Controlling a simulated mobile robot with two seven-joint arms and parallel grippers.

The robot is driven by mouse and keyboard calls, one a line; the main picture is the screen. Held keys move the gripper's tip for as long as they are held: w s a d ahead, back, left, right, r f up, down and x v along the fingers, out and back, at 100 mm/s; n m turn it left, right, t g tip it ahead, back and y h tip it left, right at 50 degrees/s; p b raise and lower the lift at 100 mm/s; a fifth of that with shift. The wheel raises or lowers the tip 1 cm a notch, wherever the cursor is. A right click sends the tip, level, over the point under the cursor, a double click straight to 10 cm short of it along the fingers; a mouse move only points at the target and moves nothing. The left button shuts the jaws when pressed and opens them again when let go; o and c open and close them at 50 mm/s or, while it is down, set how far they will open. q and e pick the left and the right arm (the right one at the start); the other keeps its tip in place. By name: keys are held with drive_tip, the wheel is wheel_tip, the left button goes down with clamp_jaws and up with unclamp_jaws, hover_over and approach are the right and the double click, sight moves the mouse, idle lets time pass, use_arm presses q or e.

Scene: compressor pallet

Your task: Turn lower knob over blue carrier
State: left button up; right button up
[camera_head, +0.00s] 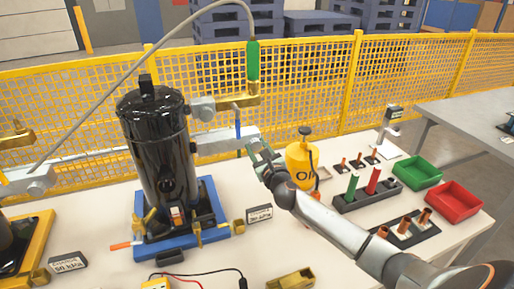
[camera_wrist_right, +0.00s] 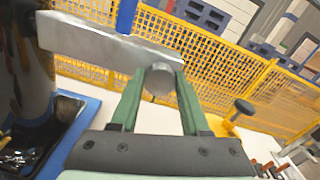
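The blue carrier (camera_head: 215,233) holds an upright black tank (camera_head: 160,150). Two grey bars reach right from it, an upper bar (camera_head: 222,104) and a lower bar (camera_head: 222,142). The lower knob, a round grey piece (camera_wrist_right: 160,80), shows at the lower bar's end in the right wrist view. My right gripper (camera_head: 261,150) has green fingers on either side of this knob. In the right wrist view these fingers (camera_wrist_right: 158,88) fit against it with no clear gap. The knob is mostly hidden in the head view. My left gripper is out of view.
A yellow oil can (camera_head: 301,165) stands just right of the right gripper. A green bin (camera_head: 417,172) and a red bin (camera_head: 454,201) sit at the table's right. A hose with a green grip (camera_head: 253,60) hangs above. A yellow fence (camera_head: 300,75) runs behind.

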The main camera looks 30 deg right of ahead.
clamp_jaws()
